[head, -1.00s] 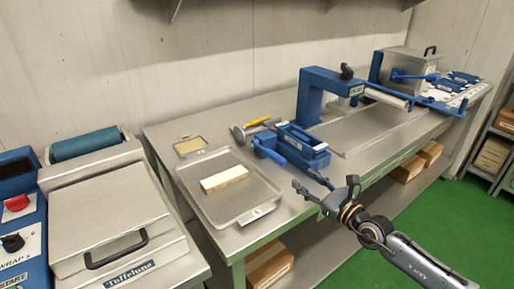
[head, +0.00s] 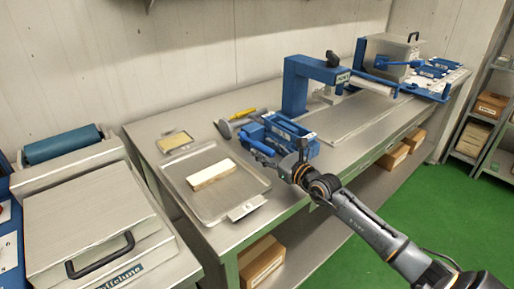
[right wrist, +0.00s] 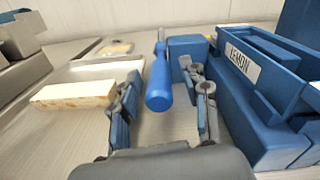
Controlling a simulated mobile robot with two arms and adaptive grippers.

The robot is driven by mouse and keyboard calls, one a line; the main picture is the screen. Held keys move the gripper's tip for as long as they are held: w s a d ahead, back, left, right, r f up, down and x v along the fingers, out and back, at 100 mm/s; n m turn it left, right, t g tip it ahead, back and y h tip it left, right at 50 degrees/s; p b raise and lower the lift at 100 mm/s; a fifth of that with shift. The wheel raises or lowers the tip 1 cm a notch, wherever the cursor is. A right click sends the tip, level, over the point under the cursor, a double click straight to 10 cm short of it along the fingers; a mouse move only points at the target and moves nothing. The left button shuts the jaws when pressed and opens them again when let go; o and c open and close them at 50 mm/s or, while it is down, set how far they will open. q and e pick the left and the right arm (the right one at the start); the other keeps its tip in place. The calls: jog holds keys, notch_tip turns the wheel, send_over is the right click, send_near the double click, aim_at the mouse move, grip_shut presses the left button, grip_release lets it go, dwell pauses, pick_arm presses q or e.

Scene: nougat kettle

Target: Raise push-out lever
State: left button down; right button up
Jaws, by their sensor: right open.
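The push-out lever, a blue rounded handle (right wrist: 158,88), points toward the camera in the right wrist view, beside a blue press box labelled LEMON (right wrist: 262,85). In the head view the lever (head: 257,146) lies at the left side of the blue box (head: 290,137). My right gripper (head: 287,166) is at the near end of the lever. Its fingers are open on either side of the handle in the wrist view (right wrist: 162,98), with gaps on both sides. My left gripper is not in view.
A metal tray (head: 190,207) with a pale nougat bar (head: 210,173) lies left of the lever. A yellow-handled tool (head: 242,114) lies behind it.

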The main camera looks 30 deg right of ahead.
aim_at(255, 143)
jog(key=shift+w+a+b, duration=0.2)
jog(key=shift+w+b, duration=0.15)
jog(key=shift+w, duration=0.65)
jog(key=shift+w+a+b, duration=0.15)
jog(key=shift+w+b, duration=0.15)
jog(key=shift+w, duration=0.7)
grip_shut()
